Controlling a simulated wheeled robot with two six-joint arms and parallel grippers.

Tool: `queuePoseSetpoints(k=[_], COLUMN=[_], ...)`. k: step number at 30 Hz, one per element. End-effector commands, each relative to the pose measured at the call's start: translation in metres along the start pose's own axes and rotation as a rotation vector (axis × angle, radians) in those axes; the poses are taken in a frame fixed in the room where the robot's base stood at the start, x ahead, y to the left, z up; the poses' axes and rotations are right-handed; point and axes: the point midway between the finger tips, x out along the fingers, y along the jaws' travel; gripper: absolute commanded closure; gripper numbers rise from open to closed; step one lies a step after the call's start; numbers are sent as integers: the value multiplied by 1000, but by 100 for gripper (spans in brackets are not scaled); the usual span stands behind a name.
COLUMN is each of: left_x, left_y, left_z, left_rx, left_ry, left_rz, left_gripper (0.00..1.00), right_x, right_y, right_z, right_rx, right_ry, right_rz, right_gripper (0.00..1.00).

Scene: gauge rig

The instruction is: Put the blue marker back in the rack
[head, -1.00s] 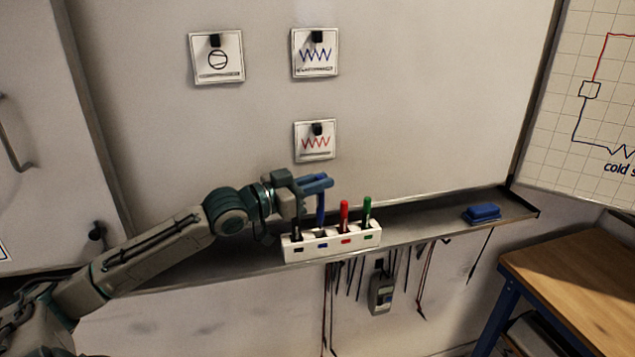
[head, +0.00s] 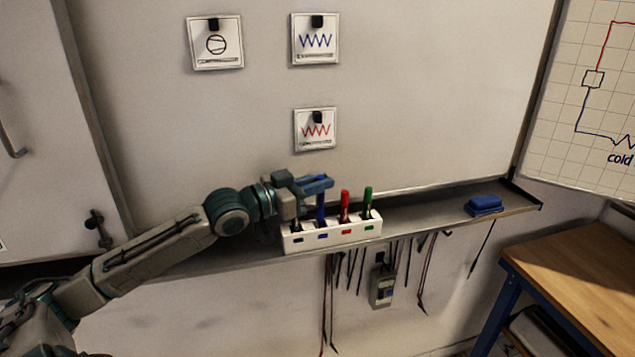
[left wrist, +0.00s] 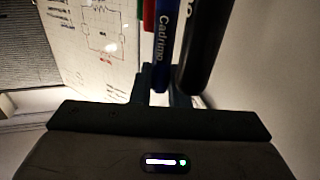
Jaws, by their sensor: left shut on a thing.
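The blue marker (head: 321,208) is upright in my left gripper (head: 318,186), whose fingers are shut on its upper part. Its lower end is at the blue-labelled slot of the white rack (head: 333,238); how deep it sits I cannot tell. The black marker (head: 295,218) stands left of it, partly behind the gripper. The red marker (head: 345,206) and green marker (head: 367,202) stand in the slots to the right. In the left wrist view the blue marker (left wrist: 163,45) is between the fingers, beside the black marker (left wrist: 205,40). My right gripper is out of view.
The rack stands on a narrow metal ledge (head: 430,211) below the whiteboard. A blue eraser (head: 484,205) lies on the ledge farther right. Test leads and a grey meter (head: 382,287) hang beneath. A wooden bench (head: 580,275) is at the right.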

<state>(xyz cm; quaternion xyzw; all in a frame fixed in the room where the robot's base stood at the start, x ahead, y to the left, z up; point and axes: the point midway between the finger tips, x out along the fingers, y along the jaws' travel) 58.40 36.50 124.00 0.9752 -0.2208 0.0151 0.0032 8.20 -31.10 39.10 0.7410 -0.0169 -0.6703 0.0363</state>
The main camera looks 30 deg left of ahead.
Motion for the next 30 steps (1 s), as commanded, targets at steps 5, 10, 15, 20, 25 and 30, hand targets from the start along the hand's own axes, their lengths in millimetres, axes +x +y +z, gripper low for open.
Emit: queuePoseSetpoints(k=[5, 10, 15, 20, 25, 30], left_x=[0, 0, 0, 0, 0, 0], left_y=[0, 0, 0, 0, 0, 0], left_z=[7, 12, 17, 18, 17, 17], left_rx=[-1, -1, -1, -1, -1, -1], left_ry=[0, 0, 0, 0, 0, 0], left_rz=[0, 0, 0, 0, 0, 0], left_gripper=[100, 100, 100, 100, 79, 60], right_x=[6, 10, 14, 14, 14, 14], right_y=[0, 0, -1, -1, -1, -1], right_z=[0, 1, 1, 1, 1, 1], right_rx=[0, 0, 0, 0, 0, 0], right_ry=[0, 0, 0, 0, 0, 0], right_rz=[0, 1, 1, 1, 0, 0], right_gripper=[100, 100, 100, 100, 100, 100])
